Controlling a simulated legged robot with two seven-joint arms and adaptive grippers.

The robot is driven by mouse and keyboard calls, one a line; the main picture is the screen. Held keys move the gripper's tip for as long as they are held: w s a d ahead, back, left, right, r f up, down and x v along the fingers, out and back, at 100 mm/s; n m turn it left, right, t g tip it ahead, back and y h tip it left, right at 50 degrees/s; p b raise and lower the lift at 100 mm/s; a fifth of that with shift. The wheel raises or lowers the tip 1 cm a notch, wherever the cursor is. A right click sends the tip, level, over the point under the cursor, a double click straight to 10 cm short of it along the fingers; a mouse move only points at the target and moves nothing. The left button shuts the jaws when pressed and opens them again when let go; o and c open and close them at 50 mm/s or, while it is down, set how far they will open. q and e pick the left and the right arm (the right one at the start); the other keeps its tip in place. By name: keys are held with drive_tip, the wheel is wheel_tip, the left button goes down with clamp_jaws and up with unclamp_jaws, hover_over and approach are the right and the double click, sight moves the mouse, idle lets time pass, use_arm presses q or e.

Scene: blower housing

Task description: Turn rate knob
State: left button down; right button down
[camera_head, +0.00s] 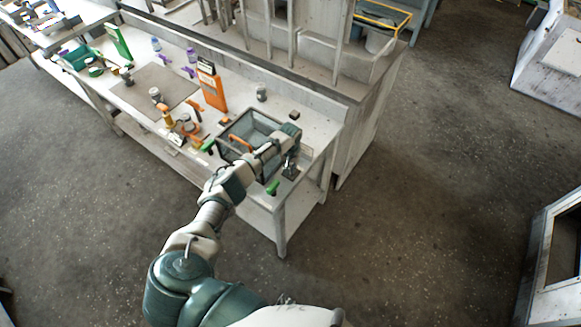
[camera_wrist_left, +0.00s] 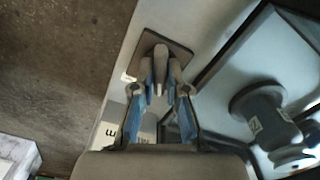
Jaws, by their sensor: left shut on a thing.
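The rate knob (camera_wrist_left: 161,60) is a narrow grey-brown bar handle on a dark brown square plate (camera_wrist_left: 180,52) in the left wrist view. My left gripper (camera_wrist_left: 161,85) has its two blue-padded fingers on either side of the bar, shut on it. In the head view my left gripper (camera_head: 291,164) points down at the right end of the workbench, beside the tray. The knob is too small and covered there to make out its angle. My right gripper is not in view.
A green-handled tool (camera_head: 272,188) lies near the bench edge. An orange box (camera_head: 212,88) and several tools stand further left.

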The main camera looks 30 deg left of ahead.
use_arm(q)
drive_tip(key=shift+m+p, duration=0.3)
drive_tip(key=shift+m, duration=2)
drive_tip(key=c, duration=1.2)
unclamp_jaws()
wheel_tip(320, 180, up, 12)
drive_tip(key=shift+a+f, duration=0.1)
